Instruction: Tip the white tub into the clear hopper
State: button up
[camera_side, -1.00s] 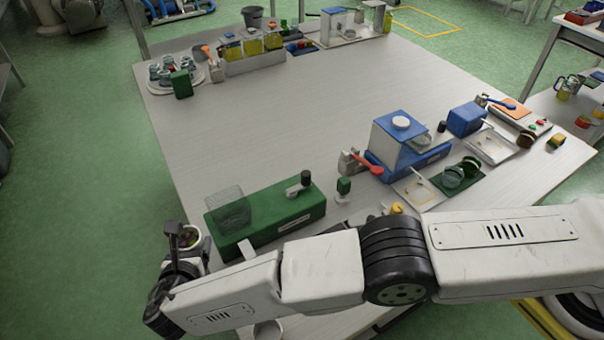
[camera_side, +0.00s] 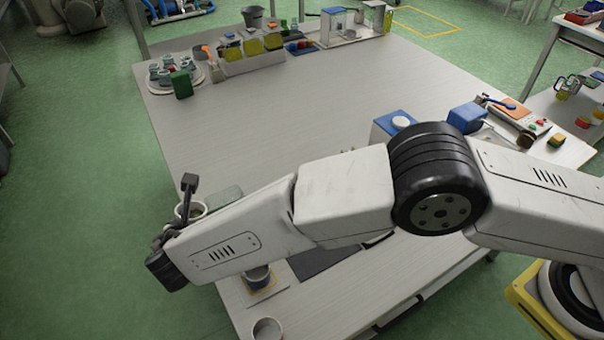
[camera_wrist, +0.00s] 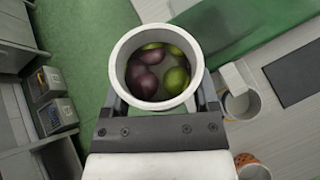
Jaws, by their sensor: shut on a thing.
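The white tub (camera_wrist: 118,62) is held upright or nearly so in the wrist view, with several green and dark purple olives inside. My gripper (camera_wrist: 158,104) is shut on it, a finger on each side. In the side view the tub's rim (camera_side: 202,207) shows just above my gripper (camera_side: 187,205), partly hidden by my arm.
A cup (camera_side: 258,280) on a yellow-marked square and another white cup (camera_side: 267,329) stand near the table's front left. A dark mat (camera_side: 318,262) lies right of them. A blue and white machine (camera_side: 388,124) stands behind my arm. The table's middle (camera_side: 270,120) is clear.

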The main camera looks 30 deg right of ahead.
aim_at(201, 204)
jog(key=shift+w+d+r+y, duration=0.1)
jog(key=shift+d+r+y, duration=0.05)
jog(key=shift+r+y, duration=0.2)
jog(key=shift+w+d+r+m+g+y, duration=0.3)
jog(key=shift+d+g+y, duration=0.2)
jog(key=shift+d+y, duration=0.1)
jog(key=shift+w+d+r+m+g+y, duration=0.3)
jog(key=shift+d+g+y, duration=0.15)
jog(key=shift+g+y, duration=0.1)
dwell(1.1)
jog(key=shift+w+d+f+m+g+y, duration=0.1)
jog(key=shift+d+f+m+g+y, duration=0.1)
jog(key=shift+f+m+g+y, duration=0.25)
dwell(0.6)
jog(key=shift+r+m+g+y+p, duration=0.2)
jog(key=shift+r+g+y, duration=0.15)
jog(key=shift+y, duration=0.35)
jog(key=shift+r+m+g+y+p, duration=0.15)
jog(key=shift+r+g+y, duration=0.15)
jog(key=shift+y, duration=0.35)
dwell(1.7)
jog(key=shift+d+f+m+g+y, duration=0.1)
jog(key=shift+f+m+g+y, duration=0.3)
jog(key=shift+y, duration=0.2)
dwell(0.7)
